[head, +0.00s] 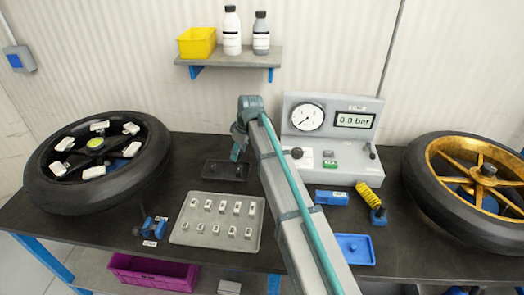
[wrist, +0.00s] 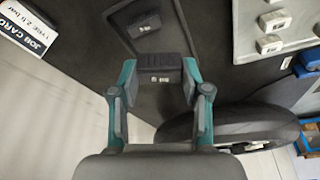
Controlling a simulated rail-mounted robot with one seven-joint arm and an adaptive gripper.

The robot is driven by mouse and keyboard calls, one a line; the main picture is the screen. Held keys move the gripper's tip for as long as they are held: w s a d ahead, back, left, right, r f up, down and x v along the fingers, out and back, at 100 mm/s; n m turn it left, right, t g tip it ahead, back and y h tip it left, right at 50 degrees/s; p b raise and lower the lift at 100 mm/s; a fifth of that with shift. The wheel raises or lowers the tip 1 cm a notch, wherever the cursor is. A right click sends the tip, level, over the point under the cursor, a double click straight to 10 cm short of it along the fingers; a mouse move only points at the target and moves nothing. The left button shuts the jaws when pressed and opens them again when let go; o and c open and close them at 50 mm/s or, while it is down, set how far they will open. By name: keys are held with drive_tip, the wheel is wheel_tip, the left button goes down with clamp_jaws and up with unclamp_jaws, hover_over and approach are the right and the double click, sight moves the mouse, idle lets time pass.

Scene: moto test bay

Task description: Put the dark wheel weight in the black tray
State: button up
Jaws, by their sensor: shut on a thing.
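My gripper (wrist: 158,78) is shut on a dark wheel weight (wrist: 160,66), a small dark block with pale marks, held between the two teal fingers. In the head view my gripper (head: 237,150) points down just above the black tray (head: 212,171). The held weight is hard to make out there. I cannot tell how high the held weight is above the tray.
A grey tray (head: 180,232) with several pale weights lies in front of the black tray. A wheel (head: 58,190) lies at left, a gold-rimmed wheel (head: 418,180) at right. A gauge box (head: 340,165) stands behind my arm. A job card (wrist: 28,30) shows in the wrist view.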

drive_tip(key=shift+w+a+f+n+g+y+b, duration=0.15)
drive_tip(key=shift+w+a+f+n+b, duration=0.5)
drive_tip(key=shift+f, duration=1.05)
drive_tip(key=shift+w+a+f+n+g+y+b, duration=0.1)
drive_tip(key=shift+w+a+f+n+b, duration=0.2)
drive_tip(key=shift+w+a+f+n, duration=0.8)
drive_tip(key=shift+w+a+f+n+g+y+b, duration=0.2)
drive_tip(key=shift+a+f+n+b, duration=0.5)
drive_tip(key=shift+f, duration=1.55)
drive_tip(key=shift+a+m, duration=0.25)
drive_tip(key=o, duration=1.2)
drive_tip(key=shift+r+p, duration=0.1)
drive_tip(key=shift+p, duration=0.2)
drive_tip(key=shift+r+p, duration=1.55)
drive_tip(key=shift+r, duration=1.9)
